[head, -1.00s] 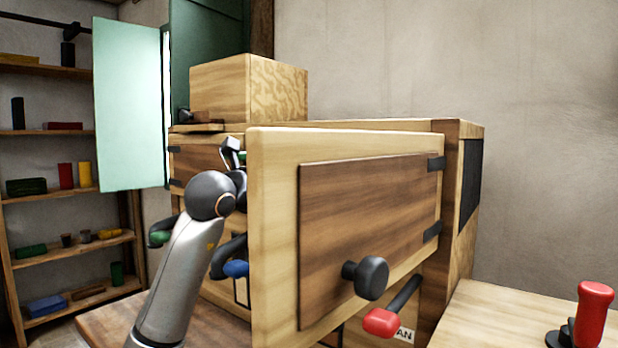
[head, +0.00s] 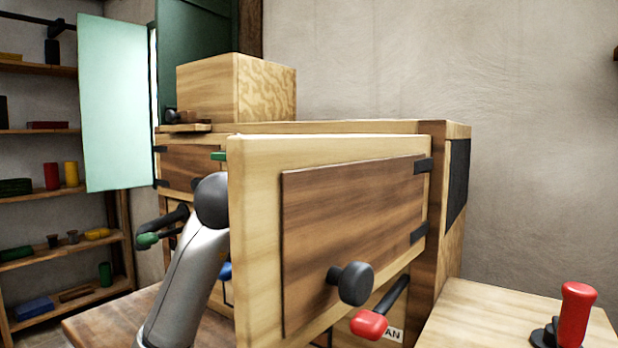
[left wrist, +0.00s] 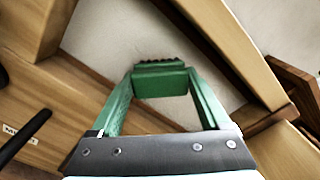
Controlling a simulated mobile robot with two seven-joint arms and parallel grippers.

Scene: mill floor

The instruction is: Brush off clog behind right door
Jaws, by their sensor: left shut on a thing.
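The right door (head: 350,240), a pale wooden panel with a darker inset and a black knob (head: 352,283), stands open in the head view. My left arm reaches in beside its left edge, and the door hides the gripper there. In the left wrist view my left gripper (left wrist: 160,85) has green fingers shut on a green brush (left wrist: 160,82) with dark bristles at its far end. A small green piece (head: 218,155) shows at the door's top left edge. I cannot make out the clog in either view. My right gripper is not in view.
The wooden machine (head: 445,200) carries a wooden box (head: 236,88) on top. A red-tipped handle (head: 370,324) sticks out below the door. A red knob lever (head: 577,312) stands on the right table (head: 500,300). Shelves (head: 70,195) stand at the far left.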

